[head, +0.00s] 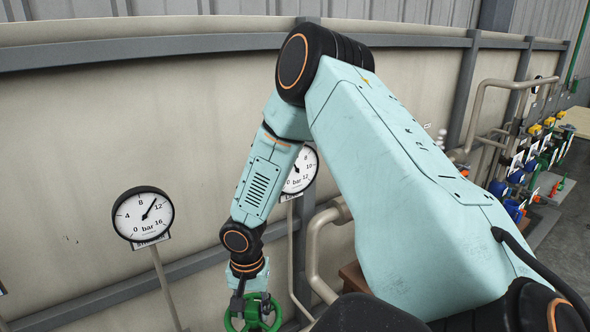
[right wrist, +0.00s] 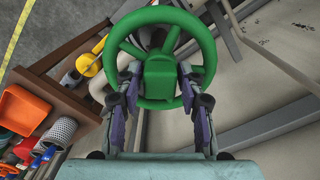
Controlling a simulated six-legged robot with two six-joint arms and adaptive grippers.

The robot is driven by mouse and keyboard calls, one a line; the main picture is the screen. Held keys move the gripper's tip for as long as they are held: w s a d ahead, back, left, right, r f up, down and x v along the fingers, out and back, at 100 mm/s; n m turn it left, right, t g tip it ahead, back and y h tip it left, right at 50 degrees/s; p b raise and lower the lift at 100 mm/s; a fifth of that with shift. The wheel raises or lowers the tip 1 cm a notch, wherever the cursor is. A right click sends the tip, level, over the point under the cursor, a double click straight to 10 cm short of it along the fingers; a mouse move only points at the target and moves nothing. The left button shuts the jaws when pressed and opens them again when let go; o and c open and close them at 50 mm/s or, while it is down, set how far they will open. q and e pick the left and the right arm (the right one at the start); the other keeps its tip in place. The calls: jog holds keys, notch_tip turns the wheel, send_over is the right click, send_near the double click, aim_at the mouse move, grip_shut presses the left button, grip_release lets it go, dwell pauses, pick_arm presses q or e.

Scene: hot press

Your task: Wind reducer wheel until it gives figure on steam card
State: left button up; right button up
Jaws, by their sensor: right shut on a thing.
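The green hand wheel (head: 268,312) is at the bottom of the head view and fills the upper middle of the right wrist view (right wrist: 160,78). My right gripper (head: 249,288) is shut on it, with its fingers (right wrist: 160,82) on either side of the square hub, inside the rim. A round white gauge (head: 143,214), marked 0 to 16 bar, has its needle pointing up and right, between 8 and 12. A second bar gauge (head: 300,170) is partly hidden by my arm. The label (head: 150,242) under the first gauge is unreadable. I cannot make out a steam card.
A long beige tank wall (head: 80,110) with grey rails runs behind the wheel. A beige pipe (head: 318,262) bends beside it. In the right wrist view, a brown shelf (right wrist: 55,62) holds an orange bin (right wrist: 24,108) and a yellow helmet-like item (right wrist: 88,64). Coloured items fill the far right.

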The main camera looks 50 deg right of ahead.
jog(key=m, duration=0.9)
jog(key=shift+m, duration=0.3)
jog(key=o, duration=1)
jog(key=shift+c, duration=0.2)
jog(key=shift+r, duration=4.55)
